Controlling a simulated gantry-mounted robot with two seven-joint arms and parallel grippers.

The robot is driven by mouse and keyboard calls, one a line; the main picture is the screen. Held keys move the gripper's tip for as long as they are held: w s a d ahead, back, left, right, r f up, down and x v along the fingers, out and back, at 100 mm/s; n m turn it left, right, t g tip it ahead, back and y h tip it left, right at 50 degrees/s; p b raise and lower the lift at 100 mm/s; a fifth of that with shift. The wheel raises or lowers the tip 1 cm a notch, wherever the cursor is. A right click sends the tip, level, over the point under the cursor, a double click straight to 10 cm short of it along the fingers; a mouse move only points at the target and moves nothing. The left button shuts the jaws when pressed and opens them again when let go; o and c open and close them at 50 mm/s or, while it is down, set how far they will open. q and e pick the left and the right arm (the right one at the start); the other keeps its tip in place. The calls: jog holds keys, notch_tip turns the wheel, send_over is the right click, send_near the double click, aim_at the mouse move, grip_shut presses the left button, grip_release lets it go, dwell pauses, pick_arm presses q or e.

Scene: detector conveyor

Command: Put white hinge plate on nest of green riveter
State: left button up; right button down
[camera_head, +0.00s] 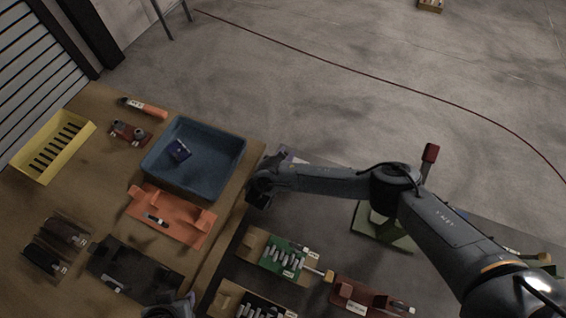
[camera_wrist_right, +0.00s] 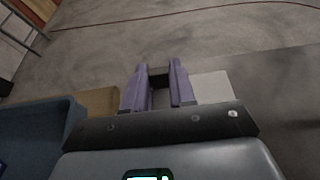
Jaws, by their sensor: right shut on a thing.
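My right gripper (camera_head: 268,172) is held above the table between the blue tray and the green riveter. Its pale purple fingers show in the right wrist view (camera_wrist_right: 158,88), shut on a small dark-looking piece (camera_wrist_right: 159,77) between the tips. I cannot make out whether this is the white hinge plate, and no white hinge plate is clearly visible elsewhere. The green riveter (camera_head: 394,236), with a red-topped lever (camera_head: 430,153), stands on the grey table to the right. My right arm crosses in front of it and hides its nest. A dark part of my left arm shows at the bottom edge; its jaws cannot be read.
The blue tray (camera_head: 232,150) holds a small dark-blue item (camera_head: 179,150). An orange fixture (camera_head: 183,229), a yellow slotted bin (camera_head: 84,126) and dark fixtures stand on the wooden table. A green holder with pale cylinders (camera_head: 285,256) and a red-brown fixture (camera_head: 372,298) lie nearer.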

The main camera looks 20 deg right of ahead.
jog(key=shift+a+f, duration=0.25)
jog(key=shift+a, duration=0.2)
notch_tip(320, 180, down, 2)
jog(key=shift+f+b, duration=0.25)
jog(key=shift+b, duration=0.2)
jog(key=shift+f, duration=0.55)
jog(key=shift+f, duration=0.1)
jog(key=c, duration=1.4)
grip_release()
jog(key=shift+f, duration=0.1)
jog(key=o, duration=0.5)
